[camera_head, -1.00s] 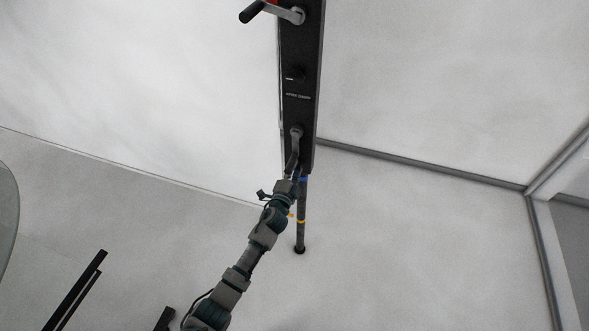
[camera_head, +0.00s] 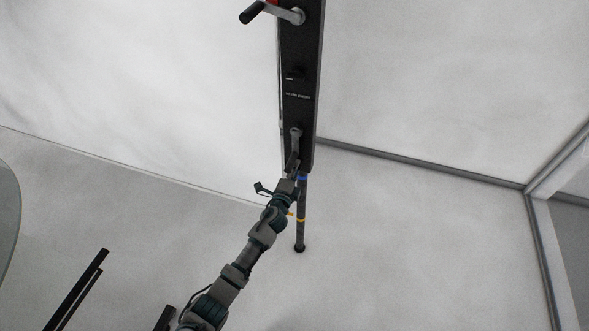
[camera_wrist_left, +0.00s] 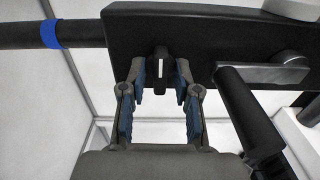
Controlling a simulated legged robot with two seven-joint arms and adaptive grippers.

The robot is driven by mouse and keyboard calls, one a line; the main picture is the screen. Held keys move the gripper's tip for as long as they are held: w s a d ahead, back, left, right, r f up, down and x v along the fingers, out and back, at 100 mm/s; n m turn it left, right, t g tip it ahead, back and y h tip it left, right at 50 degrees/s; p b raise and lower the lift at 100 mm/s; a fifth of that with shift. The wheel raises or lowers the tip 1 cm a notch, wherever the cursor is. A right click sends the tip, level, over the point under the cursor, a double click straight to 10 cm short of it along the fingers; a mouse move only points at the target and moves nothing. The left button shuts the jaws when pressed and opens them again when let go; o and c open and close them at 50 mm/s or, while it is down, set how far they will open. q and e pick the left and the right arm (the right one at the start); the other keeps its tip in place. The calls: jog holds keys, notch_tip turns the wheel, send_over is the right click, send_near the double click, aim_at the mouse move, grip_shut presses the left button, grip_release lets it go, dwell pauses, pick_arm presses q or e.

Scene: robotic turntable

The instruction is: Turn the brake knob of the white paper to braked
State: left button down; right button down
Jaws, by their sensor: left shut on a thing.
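A black knob (camera_wrist_left: 159,68) with a white line sits near the end of the long black box (camera_wrist_left: 120,25), with the line upright in the left wrist view. My left gripper (camera_wrist_left: 161,82) is shut on this knob, one finger on each side. In the head view my left gripper (camera_head: 295,172) is at the lower end of the black box (camera_head: 300,115) and the knob it holds is hidden. White paper (camera_head: 140,80) hangs behind. My right gripper is not in view.
A crank with a black handle (camera_wrist_left: 248,110) stands close to the right of my gripper in the wrist view. Another crank (camera_head: 275,12) is at the top. A pole with a blue band (camera_head: 302,205) runs below the box. Black bars (camera_head: 75,290) are at lower left.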

pick_arm(q)
jog(key=shift+s+d+f, duration=0.1)
jog(key=shift+f, duration=0.35)
jog(key=c, duration=1.2)
grip_release()
jog(key=shift+r, duration=0.1)
jog(key=shift+r, duration=0.15)
jog(key=v, duration=1.2)
